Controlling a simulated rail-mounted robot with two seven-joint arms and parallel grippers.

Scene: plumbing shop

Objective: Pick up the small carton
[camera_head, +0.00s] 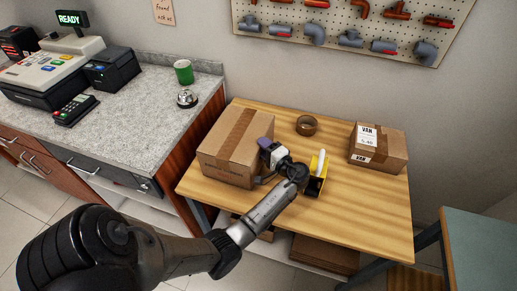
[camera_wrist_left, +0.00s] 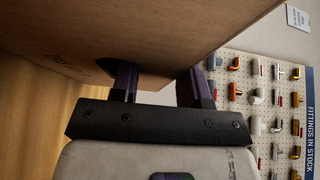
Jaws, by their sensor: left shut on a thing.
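A brown taped carton (camera_head: 238,150) is at the left of the wooden table. A smaller carton (camera_head: 384,155) with white VAN labels stands at the table's right end, apart from my grippers. My left gripper (camera_head: 267,146) is at the right side of the left carton, shut on its upper edge. In the left wrist view the carton's brown face (camera_wrist_left: 140,35) fills the top, with my left gripper's purple fingers (camera_wrist_left: 160,82) at its edge, their tips partly hidden. I cannot tell whether the carton is clear of the table. My right gripper is not in view.
The wooden table (camera_head: 350,217) also holds a tape roll (camera_head: 307,125) and a yellow tape dispenser (camera_head: 317,174) close to my left wrist. A grey counter (camera_head: 145,120) with a green cup (camera_head: 183,72) and bell (camera_head: 187,98) adjoins at left. The table's front right is clear.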

